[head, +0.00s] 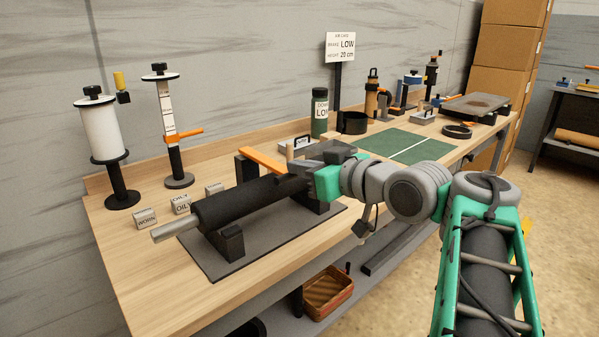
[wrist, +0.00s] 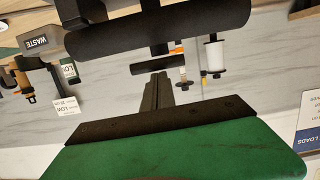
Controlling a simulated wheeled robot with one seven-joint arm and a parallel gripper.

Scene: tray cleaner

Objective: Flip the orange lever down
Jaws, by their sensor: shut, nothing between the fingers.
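An orange lever (head: 262,159) slants down to the right from a dark post behind the black roller (head: 235,203) in the head view. My gripper (head: 295,166) is at the roller's right end, close to the lever's lower right end. I cannot tell whether they touch. In the wrist view my gripper (wrist: 157,78) has its dark fingers together and empty, pointing toward dark bars. A small orange piece (wrist: 177,48) shows beyond them; I cannot tell whether it is the lever.
A white spool (head: 101,130) and a stand with an orange clamp (head: 183,134) stand at the left. Small labelled blocks (head: 181,204) lie before them. A green bottle (head: 319,114), a black cup (head: 354,123) and a green mat (head: 400,148) are behind my arm. The front left table is clear.

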